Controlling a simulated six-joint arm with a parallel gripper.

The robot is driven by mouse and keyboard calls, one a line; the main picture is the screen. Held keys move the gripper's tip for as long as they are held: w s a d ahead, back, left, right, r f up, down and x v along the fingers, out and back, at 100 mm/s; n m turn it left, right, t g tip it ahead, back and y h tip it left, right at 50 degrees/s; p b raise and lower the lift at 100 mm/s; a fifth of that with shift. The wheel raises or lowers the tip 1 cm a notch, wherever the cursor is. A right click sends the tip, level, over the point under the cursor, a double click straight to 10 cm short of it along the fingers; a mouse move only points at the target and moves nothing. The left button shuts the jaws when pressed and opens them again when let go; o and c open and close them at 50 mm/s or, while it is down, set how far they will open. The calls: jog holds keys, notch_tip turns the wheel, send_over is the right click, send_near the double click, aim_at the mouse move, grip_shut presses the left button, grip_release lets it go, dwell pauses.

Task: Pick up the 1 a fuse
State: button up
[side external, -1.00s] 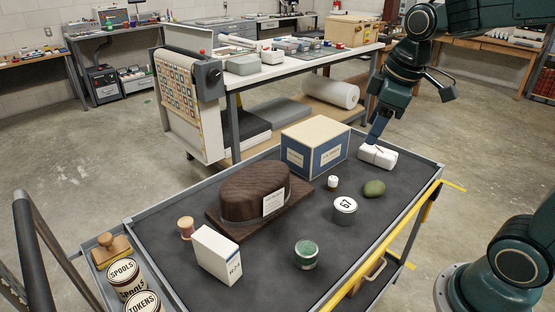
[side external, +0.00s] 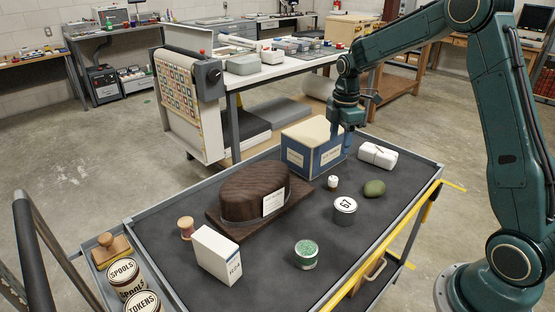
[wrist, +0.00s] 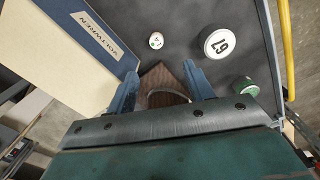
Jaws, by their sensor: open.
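A small white fuse (side external: 333,182), like a short capped cylinder, stands on the dark tray top of the cart (side external: 270,262) between the blue-and-cream box and the numbered tin. In the wrist view a small white round top with dark marks, which looks like the fuse (wrist: 156,40), lies beyond the fingertips; its marks are too small to read. My gripper (wrist: 160,76) is open with nothing between its fingers. In the side view my gripper (side external: 341,146) is above the tray at the box's right side, behind the fuse and apart from it.
The blue-and-cream box (side external: 299,160) stands close beside my fingers. Around the fuse are a tin marked 67 (side external: 345,211), a green stone-like lump (side external: 374,188), a white wrapped bundle (side external: 385,159) and a dark brown hat-shaped block (side external: 247,190). A green-topped tin (side external: 306,256) stands nearer the front.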

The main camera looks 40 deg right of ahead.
aim_at(334, 178)
jog(key=shift+w+d+f+n, duration=0.15)
jog(key=shift+d+f, duration=0.1)
jog(key=shift+f, duration=0.2)
jog(key=shift+w+d+f+n, duration=0.15)
jog(key=shift+d+f, duration=0.05)
jog(key=shift+f, duration=0.2)
jog(key=shift+f, duration=4.3)
jog(key=shift+w+a+f, duration=0.1)
jog(key=shift+f, duration=2.5)
jog(key=c, duration=1.1)
